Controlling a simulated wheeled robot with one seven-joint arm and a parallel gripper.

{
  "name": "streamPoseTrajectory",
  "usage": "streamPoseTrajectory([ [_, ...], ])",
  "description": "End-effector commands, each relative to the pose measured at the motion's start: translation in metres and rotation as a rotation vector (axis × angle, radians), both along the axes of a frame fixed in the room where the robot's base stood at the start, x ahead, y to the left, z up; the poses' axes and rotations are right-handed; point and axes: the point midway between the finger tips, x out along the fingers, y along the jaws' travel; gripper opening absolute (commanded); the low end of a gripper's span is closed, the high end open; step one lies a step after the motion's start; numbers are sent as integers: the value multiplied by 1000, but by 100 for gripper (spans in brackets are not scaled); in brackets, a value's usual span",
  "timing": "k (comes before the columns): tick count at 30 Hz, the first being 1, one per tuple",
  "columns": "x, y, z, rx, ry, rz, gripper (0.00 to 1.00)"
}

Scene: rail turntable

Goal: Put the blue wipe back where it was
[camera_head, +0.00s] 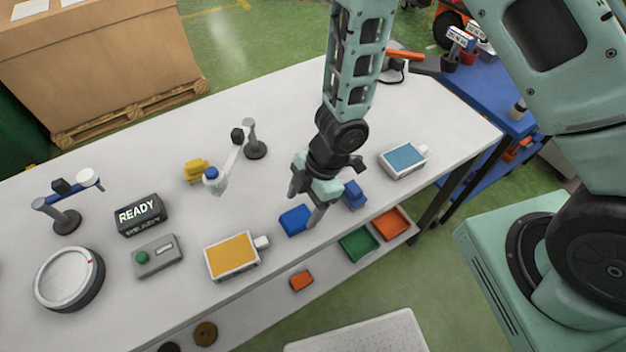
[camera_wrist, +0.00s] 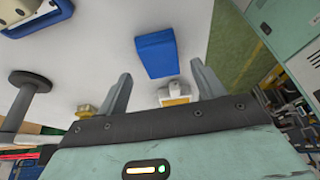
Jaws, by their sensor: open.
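A flat blue block, which looks like the blue wipe (camera_head: 295,220), lies on the white bench near its front edge. In the wrist view the blue wipe (camera_wrist: 156,54) lies ahead of the fingers and is not between them. My gripper (camera_head: 304,203) is open and empty, pointing down above the bench, with one finger beside the wipe in the picture. The wrist view shows its two fingers apart (camera_wrist: 162,88). I cannot tell whether a finger touches the wipe. A second blue item (camera_head: 354,194), lumpier in shape, sits just right of my gripper.
A yellow-topped tray (camera_head: 232,256) lies left of the wipe, and a blue-topped tray (camera_head: 403,160) lies to the right. Green (camera_head: 358,244) and orange (camera_head: 392,222) bins sit below.

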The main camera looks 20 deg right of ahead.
Motion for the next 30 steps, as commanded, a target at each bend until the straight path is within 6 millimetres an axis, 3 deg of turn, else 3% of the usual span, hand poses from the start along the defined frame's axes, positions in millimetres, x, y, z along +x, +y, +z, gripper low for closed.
streamPoseTrajectory([
  [3, 4, -10, 30, 2, -2, -4, 68],
  [9, 8, -24, 66, 1, -2, -2, 68],
  [20, 19, -32, 95, -43, -41, -70, 68],
  [25, 35, -42, 151, -168, -132, -324, 68],
  [30, 14, -59, 217, -280, -147, -646, 68],
])
